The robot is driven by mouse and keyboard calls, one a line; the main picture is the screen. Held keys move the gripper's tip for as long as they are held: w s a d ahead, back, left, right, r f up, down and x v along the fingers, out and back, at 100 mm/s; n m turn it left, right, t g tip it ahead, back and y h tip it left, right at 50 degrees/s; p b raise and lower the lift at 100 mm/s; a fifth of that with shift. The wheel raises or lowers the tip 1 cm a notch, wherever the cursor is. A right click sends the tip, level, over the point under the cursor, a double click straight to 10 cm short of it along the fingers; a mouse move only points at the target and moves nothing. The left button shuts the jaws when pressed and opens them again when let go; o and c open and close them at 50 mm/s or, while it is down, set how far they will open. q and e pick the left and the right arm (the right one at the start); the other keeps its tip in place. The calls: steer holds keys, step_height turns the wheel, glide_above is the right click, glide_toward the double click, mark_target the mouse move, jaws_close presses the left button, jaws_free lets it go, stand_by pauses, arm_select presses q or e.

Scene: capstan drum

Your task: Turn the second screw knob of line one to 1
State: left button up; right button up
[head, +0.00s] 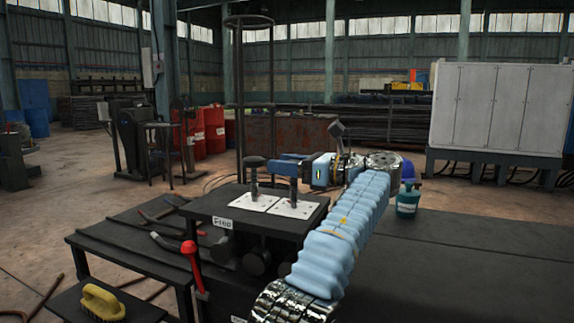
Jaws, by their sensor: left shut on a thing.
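Two dark screw knobs stand upright on white plates on top of a black stand. The left screw knob (255,163) has a round dark head and is free. The right screw knob (293,188) has its shaft in view, while its head is hidden behind my fingers. My left gripper (286,166), with blue fingers, reaches in from the right of the picture at the end of my light-blue sleeved arm. It is shut on the right screw knob's top. The white plates (254,202) carry markings too small to read. My right gripper is out of view.
A label reading like "FEED" (222,223) is on the stand's front, with dark round knobs (258,262) below. A red-headed lever (189,247) rises at front left. A yellow brush (102,301) lies at lower left. A teal bottle (407,203) stands right of my arm.

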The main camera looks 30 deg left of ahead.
arm_select(q)
steer(key=shift+s+r+g, duration=0.1)
steer(key=shift+r+g, duration=0.2)
steer(key=shift+r, duration=0.1)
